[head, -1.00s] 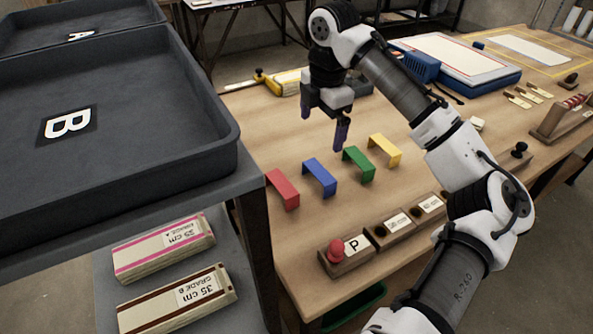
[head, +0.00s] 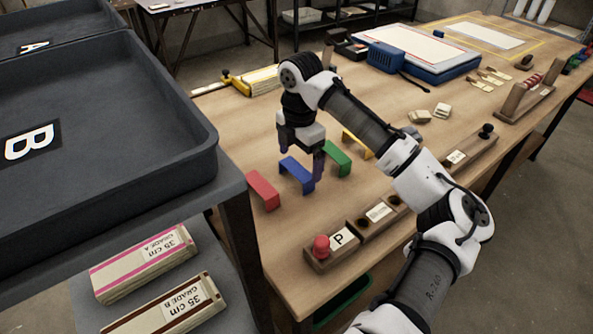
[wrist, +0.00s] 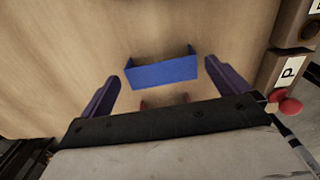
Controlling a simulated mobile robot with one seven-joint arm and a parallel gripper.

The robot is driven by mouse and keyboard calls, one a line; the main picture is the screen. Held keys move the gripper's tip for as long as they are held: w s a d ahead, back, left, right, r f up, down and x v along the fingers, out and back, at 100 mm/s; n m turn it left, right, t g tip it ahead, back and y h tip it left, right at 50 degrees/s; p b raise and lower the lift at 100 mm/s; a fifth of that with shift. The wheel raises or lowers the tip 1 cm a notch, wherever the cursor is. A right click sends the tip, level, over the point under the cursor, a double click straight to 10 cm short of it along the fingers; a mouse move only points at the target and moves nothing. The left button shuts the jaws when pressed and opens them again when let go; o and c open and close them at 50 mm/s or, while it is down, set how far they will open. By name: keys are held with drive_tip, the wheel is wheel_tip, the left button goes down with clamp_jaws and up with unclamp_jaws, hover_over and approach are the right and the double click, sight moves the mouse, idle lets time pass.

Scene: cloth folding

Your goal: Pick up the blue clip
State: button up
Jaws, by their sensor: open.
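The blue clip (head: 297,174) stands on the wooden table between the red clip (head: 263,190) and the green clip (head: 337,158). In the wrist view the blue clip (wrist: 162,71) lies ahead, between the lines of the two fingers. My gripper (head: 301,163) is above the blue clip in the head view, fingers pointing down. The red clip shows partly under the gripper body in the wrist view. Contact with the blue clip cannot be made out.
A yellow clip (head: 357,144) stands beyond the green one, partly behind my arm. A block with a red knob and P label (head: 332,247) is at the front edge. A dark tray marked B (head: 190,172) is at left. Bare table lies behind the clips.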

sight(299, 167)
drive_tip(key=shift+f, duration=2)
drive_tip(key=c, duration=0.4)
drive_tip(key=shift+c, duration=0.2)
drive_tip(key=shift+r, duration=0.15)
